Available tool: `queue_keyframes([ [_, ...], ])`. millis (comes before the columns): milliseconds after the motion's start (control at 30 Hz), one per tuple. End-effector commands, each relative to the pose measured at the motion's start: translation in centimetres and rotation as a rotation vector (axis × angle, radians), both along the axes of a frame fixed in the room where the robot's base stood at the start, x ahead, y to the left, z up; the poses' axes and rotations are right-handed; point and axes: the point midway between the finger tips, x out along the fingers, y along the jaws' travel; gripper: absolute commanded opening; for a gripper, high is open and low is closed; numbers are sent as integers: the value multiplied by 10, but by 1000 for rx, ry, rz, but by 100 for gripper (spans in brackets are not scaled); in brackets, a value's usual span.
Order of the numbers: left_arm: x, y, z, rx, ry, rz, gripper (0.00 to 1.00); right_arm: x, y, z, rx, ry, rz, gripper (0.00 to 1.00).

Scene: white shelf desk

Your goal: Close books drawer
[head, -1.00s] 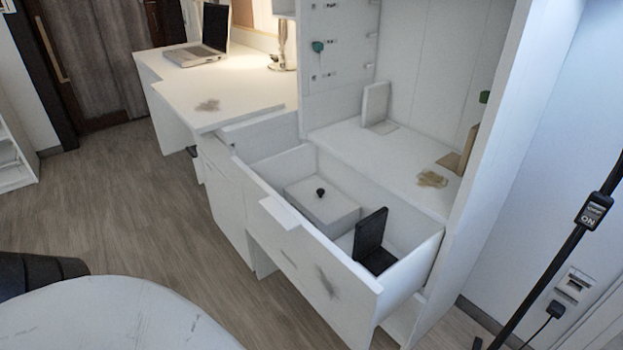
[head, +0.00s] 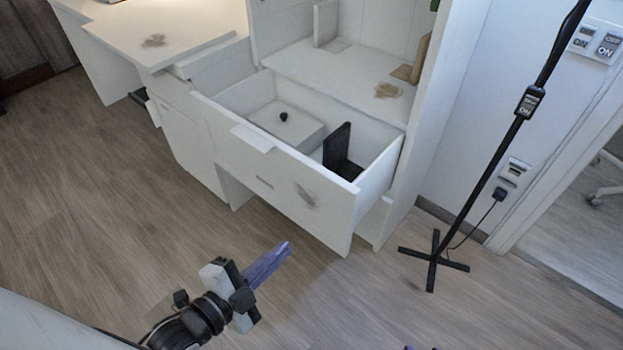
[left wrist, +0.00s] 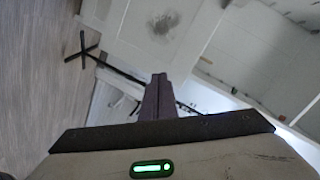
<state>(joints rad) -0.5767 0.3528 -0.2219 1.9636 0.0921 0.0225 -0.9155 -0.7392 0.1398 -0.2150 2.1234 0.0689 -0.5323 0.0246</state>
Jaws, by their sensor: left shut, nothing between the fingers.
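The white drawer (head: 330,208) is pulled well out of the white shelf desk, with a grey smudge and a small pale tab on its front. Inside it are a white box (head: 285,125) with a black knob and a black upright object (head: 337,150). My left gripper (head: 284,250) is shut and empty, in front of and below the drawer front, apart from it. In the left wrist view the shut fingers (left wrist: 158,98) point toward the smudged drawer front (left wrist: 160,45). Tiny purple tips at the head view's bottom edge may be my right gripper.
A black stand (head: 432,262) with a pole is on the floor to the right, near a wall socket. The desktop (head: 190,35) extends left of the drawer. Wooden floor in front of the drawer is clear.

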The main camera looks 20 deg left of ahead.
Motion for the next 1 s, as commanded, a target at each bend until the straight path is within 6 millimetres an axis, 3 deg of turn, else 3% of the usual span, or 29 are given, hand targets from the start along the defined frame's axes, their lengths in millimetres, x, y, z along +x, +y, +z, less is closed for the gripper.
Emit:
queue_keyframes([
  [100,14,11,27,235,-211,-73,0,-3,-1,2,-10,13,4,35],
  [300,23,19,49,440,-400,-113,0,-2,-2,2,-17,15,7,35],
  [467,38,14,51,461,-423,-115,0,3,-3,1,-18,4,8,35],
  [1000,134,-27,50,457,-419,-115,0,2,-1,-6,10,-10,-5,35],
])
